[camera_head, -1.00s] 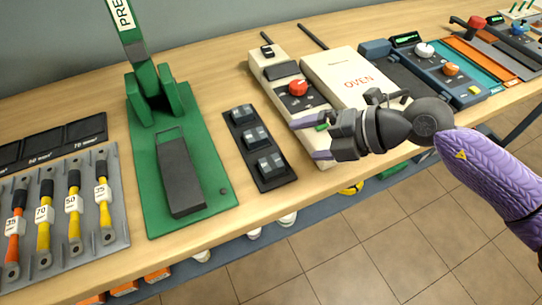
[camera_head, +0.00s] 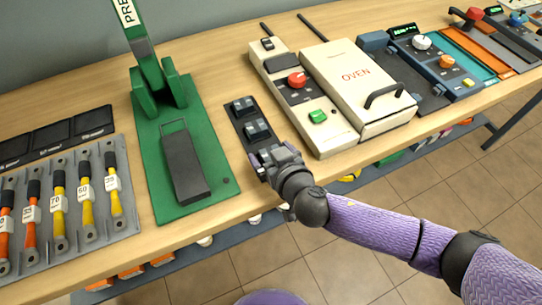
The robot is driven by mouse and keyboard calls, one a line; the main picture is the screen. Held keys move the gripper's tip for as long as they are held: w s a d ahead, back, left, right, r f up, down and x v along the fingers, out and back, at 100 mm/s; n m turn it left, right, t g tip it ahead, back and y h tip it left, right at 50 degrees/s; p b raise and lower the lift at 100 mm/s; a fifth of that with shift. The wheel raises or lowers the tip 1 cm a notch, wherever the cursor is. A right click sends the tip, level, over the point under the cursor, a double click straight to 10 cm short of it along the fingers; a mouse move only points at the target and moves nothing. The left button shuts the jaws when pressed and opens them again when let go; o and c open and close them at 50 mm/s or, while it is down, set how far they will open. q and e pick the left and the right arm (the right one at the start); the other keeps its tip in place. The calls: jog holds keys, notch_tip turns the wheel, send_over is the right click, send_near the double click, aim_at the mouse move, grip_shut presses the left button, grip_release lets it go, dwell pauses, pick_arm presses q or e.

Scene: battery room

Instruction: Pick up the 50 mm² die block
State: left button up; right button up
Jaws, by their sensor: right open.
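A dark die tray (camera_head: 239,124) lies on the bench between the green press and the oven controls. Two grey metal die blocks show on it, a far block (camera_head: 243,105) and a middle block (camera_head: 257,130). The near end of the tray, where a third block stood, is now covered by my right gripper (camera_head: 270,159). The right gripper is open, its fingers pointing down and away at that near end. Whether a block is between the fingers is hidden. I cannot read any size on the blocks. My left gripper is not in view.
The green press (camera_head: 215,150) stands left of the tray. The oven (camera_head: 358,85) and its control box (camera_head: 318,116) stand close on the right. A grey rack (camera_head: 118,225) of labelled cables is at far left. The bench's front edge runs below the gripper.

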jog(key=shift+w+a, duration=0.1)
jog(key=shift+w, duration=0.1)
jog(key=shift+c, duration=0.3)
grip_shut()
jog(key=shift+r, duration=0.15)
